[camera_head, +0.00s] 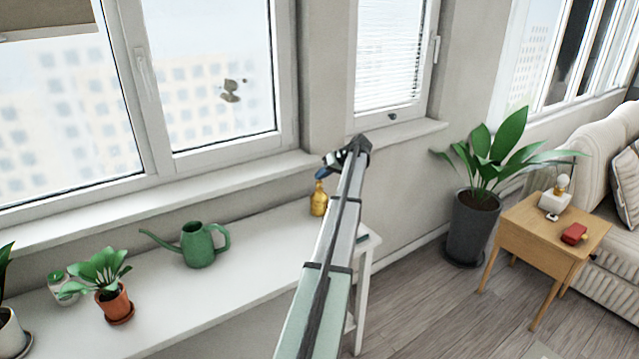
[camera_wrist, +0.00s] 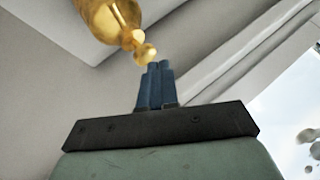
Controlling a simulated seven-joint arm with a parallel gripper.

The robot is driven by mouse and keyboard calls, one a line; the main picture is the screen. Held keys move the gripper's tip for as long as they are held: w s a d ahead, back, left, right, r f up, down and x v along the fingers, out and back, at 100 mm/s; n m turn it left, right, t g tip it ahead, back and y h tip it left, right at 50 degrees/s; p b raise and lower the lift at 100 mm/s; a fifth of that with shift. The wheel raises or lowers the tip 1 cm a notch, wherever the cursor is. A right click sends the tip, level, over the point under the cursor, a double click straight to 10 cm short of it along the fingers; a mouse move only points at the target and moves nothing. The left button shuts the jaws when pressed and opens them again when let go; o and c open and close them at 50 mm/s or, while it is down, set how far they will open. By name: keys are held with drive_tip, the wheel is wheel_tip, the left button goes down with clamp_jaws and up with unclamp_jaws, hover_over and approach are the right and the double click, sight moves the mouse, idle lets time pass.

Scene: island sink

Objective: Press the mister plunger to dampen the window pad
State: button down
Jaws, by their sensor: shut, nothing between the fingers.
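The mister (camera_head: 319,203) is a gold bottle standing upright on the white bench below the window. In the wrist view its gold body (camera_wrist: 108,18) and small round-ended top part (camera_wrist: 143,52) show at the upper left. My gripper (camera_head: 321,174) is at the mister's top in the head view. Its blue fingertips (camera_wrist: 153,68) are closed together with nothing between them, right beside the gold top part. I cannot tell whether they touch it. Grey-brown blobs (camera_head: 231,90) show on the window glass; I cannot tell whether they are the window pad.
A green watering can (camera_head: 198,246) stands left of the mister on the bench (camera_head: 165,297). A potted plant (camera_head: 113,303) and a small jar (camera_head: 61,288) are farther left. The window sill (camera_head: 150,194) runs behind. A large plant (camera_head: 475,215) and wooden side table (camera_head: 540,235) stand right.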

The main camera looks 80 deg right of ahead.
sight(321, 182)
drive_tip(key=shift+r, duration=0.15)
drive_tip(key=shift+r, duration=2.85)
drive_tip(key=shift+w, duration=0.1)
